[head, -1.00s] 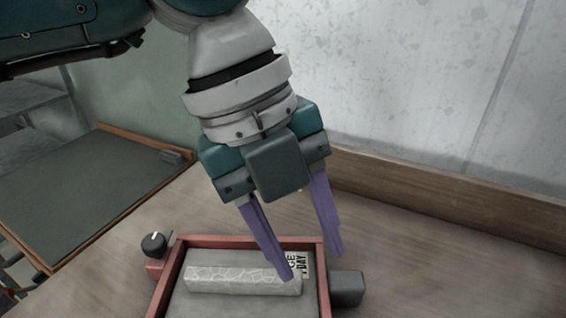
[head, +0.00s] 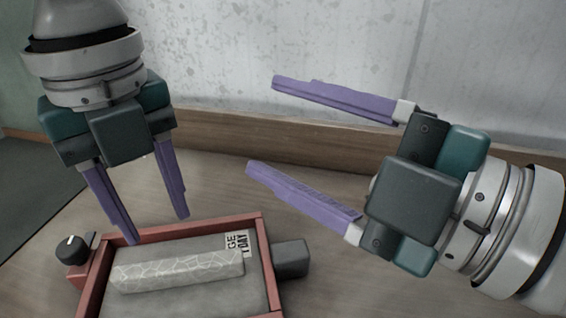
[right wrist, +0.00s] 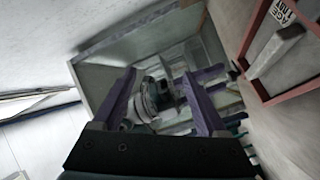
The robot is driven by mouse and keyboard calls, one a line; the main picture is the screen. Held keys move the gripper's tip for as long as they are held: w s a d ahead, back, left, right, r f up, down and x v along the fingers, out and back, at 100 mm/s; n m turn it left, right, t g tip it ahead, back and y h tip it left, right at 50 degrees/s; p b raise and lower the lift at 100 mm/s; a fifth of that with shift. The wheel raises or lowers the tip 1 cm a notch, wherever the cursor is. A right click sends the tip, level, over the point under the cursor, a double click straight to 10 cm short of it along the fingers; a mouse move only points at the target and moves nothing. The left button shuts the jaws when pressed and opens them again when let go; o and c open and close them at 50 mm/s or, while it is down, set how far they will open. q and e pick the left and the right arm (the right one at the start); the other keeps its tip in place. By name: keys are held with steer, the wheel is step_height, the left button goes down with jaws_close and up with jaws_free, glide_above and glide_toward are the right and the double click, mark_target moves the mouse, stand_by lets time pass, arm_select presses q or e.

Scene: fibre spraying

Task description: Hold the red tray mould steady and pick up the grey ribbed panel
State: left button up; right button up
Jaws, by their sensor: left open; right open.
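The red tray mould (head: 268,262) lies on the wooden table in the head view, its near side cut off. The grey panel (head: 180,268), a long bar with pale crackle lines on top rather than clear ribs, lies inside it. In the right wrist view the mould (right wrist: 293,92) and panel (right wrist: 273,53) show at the upper right. My left gripper (head: 157,228) is open and empty, pointing down at the mould's back rim near the left corner; contact cannot be told. My right gripper (head: 262,127) is open and empty, above and behind the mould, fingers pointing left.
A black knob (head: 72,248) sits at the mould's left back corner, and a dark grey block (head: 291,258) on its right side. A printed label (head: 237,243) lies inside. A wooden ledge (head: 225,133) and concrete wall stand behind. A dark board (head: 30,195) is at left.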

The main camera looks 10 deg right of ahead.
steer(key=s+a+r+n+g+y, duration=0.1)
steer(key=s+a+n+g+y, duration=0.2)
steer(key=a+n+g, duration=0.45)
steer(key=s+a+r+n+g+y, duration=0.1)
steer(key=s+a+n+g+y, duration=0.2)
steer(key=n, duration=0.8)
steer(key=n+g+h, duration=0.4)
steer(key=n+h, duration=1.2)
glide_above(296, 249)
steer(key=shift+t, duration=0.25)
steer(key=f, duration=1)
steer(key=shift+s+a+f, duration=0.2)
steer(key=shift+a+f, duration=0.05)
steer(key=shift+f, duration=0.1)
steer(key=shift+w+d+f+h, duration=0.1)
steer(key=shift+w+d+h, duration=0.1)
steer(key=shift+d+h, duration=0.15)
step_height(296, 249, down, 10)
steer(key=shift+r, duration=0.25)
steer(key=shift+a, duration=0.1)
steer(key=shift+c, duration=0.2)
